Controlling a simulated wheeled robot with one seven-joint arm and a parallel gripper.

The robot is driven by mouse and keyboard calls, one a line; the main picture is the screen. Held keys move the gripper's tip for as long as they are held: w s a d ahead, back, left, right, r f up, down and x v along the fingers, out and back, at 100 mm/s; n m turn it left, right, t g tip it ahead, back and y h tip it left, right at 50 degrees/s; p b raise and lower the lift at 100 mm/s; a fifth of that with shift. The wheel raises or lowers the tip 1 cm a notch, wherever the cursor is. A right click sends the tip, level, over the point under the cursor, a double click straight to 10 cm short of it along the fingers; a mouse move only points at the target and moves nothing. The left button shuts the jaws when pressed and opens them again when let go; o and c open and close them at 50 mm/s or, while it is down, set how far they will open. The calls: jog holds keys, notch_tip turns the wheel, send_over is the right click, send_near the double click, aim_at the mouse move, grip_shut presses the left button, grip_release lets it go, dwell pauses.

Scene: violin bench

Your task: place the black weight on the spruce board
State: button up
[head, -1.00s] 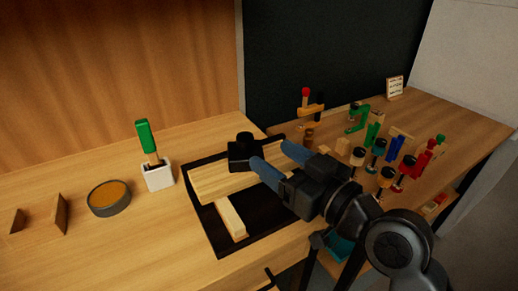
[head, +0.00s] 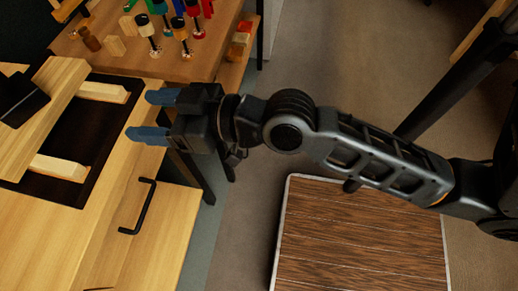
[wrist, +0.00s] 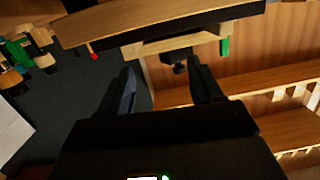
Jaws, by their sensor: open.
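The black weight (head: 20,98) rests on the pale spruce board (head: 38,132) at the left edge of the head view, partly cut off. The board lies across pale wooden bars over a black mat (head: 72,130). My gripper (head: 155,116) is open and empty, its blue fingers pointing left over the bench's front edge, apart from the weight and board. In the wrist view, a small dark shape that looks like the weight (wrist: 179,62) shows beyond the open fingers.
Several clamps and spools (head: 180,28) stand on the side bench at the top. A black drawer handle (head: 139,207) is on the bench front below my gripper. A green handle (wrist: 225,46) shows in the wrist view.

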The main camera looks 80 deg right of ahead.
jog(key=s+a+f, duration=0.1)
jog(key=s, duration=0.9)
jog(key=s+a+f+g, duration=0.1)
jog(key=s+f, duration=0.1)
jog(key=s, duration=0.8)
jog(key=shift+s+g+h, duration=0.3)
jog(key=shift+s, duration=0.1)
jog(key=shift+a+f, duration=0.1)
jog(key=shift+r+p, duration=0.7)
jog(key=shift+r, duration=0.05)
